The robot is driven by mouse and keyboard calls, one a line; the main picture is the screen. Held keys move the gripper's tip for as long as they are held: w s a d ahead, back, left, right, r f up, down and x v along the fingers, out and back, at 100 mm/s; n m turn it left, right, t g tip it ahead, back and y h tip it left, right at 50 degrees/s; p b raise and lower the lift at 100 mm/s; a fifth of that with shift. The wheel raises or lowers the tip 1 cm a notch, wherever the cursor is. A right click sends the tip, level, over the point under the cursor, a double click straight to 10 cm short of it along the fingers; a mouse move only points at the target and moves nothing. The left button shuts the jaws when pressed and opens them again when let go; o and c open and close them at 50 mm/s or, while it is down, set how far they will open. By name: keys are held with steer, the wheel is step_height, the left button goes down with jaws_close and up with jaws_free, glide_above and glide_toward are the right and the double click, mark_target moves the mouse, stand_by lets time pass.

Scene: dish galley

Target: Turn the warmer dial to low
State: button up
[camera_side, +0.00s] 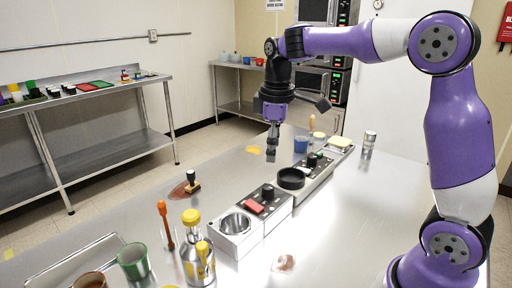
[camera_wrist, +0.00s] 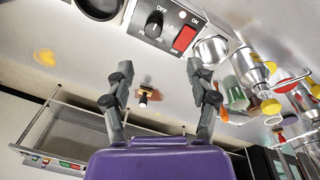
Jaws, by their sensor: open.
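A black dial (camera_wrist: 154,23) sits on a dark panel with "OFF" and "LO" lettering, at the top of the wrist view. A red rocker switch (camera_wrist: 185,38) is beside it. In the side view the dial (camera_side: 268,190) stands on the panel behind the red switch (camera_side: 254,205). A second dark knob (camera_side: 312,160) is farther back, by the black pan. I cannot tell the dial's exact setting. My gripper (camera_side: 272,153) points down above the table, behind and apart from the panel. In the wrist view its fingers (camera_wrist: 160,72) are spread and empty.
A black pan (camera_side: 291,178) and a metal well (camera_side: 236,223) flank the dial panel. Bottles (camera_side: 197,262), a green mug (camera_side: 133,262) and a tray (camera_side: 75,260) crowd the front. The table between tool and panel is clear.

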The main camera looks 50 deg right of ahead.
mark_target(269, 187)
steer(key=shift+n, duration=0.4)
steer(key=f, duration=0.4)
steer(key=w+d+f, duration=0.1)
steer(key=f, duration=0.3)
steer(key=w+f, duration=0.1)
steer(key=f, duration=0.2)
steer(key=shift+d+f, duration=0.2)
steer(key=shift+f, duration=0.2)
jaws_close()
